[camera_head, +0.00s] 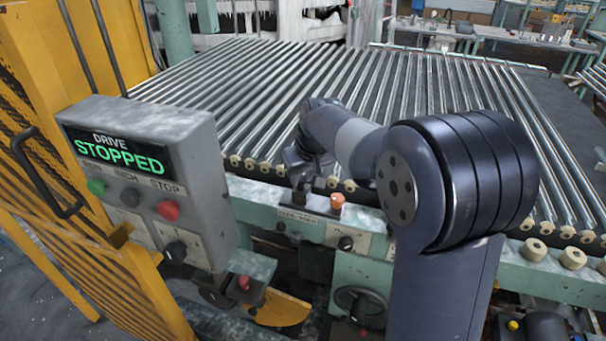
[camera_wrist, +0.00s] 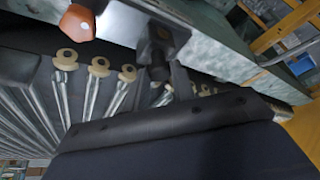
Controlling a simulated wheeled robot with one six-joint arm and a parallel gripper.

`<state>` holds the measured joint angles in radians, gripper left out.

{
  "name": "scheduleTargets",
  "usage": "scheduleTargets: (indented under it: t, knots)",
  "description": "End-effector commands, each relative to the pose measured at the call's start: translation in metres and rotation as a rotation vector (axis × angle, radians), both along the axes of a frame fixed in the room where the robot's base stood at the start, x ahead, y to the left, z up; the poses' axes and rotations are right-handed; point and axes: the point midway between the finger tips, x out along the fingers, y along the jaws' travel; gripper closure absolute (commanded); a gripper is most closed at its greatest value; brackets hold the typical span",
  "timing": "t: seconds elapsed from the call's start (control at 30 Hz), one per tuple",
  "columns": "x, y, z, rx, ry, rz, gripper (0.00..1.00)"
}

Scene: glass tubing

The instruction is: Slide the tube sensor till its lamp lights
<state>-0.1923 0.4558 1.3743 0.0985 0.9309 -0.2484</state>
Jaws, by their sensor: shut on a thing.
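The tube sensor appears as a small bracket-like body (camera_wrist: 165,35) with a dark part below it in the wrist view. It sits at the green front rail, beside the glass tubes' capped ends. My gripper (camera_wrist: 165,78) is shut on this dark part; in the head view my gripper (camera_head: 302,178) is at the rail, mostly hiding the sensor.
Many glass tubes (camera_head: 235,90) lie side by side on the bed behind the rail. A grey control box (camera_head: 150,175) at left reads DRIVE STOPPED. A yellow guard frame (camera_head: 40,90) stands far left. A handwheel (camera_head: 360,305) is below the rail.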

Motion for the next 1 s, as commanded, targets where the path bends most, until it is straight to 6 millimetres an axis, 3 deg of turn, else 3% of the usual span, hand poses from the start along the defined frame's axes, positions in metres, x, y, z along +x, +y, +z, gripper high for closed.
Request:
scheduleTargets:
  t: [0.67, 0.7, 0.93, 1.0]
  knots:
    - [-0.002, -0.010, 0.001, -0.001, -0.007, -0.002, 1.00]
    - [-0.002, -0.010, 0.001, -0.001, -0.007, -0.002, 0.73]
    - [-0.002, -0.010, 0.001, -0.001, -0.005, -0.002, 0.54]
    - [-0.002, -0.010, 0.001, 0.000, -0.003, -0.002, 0.54]
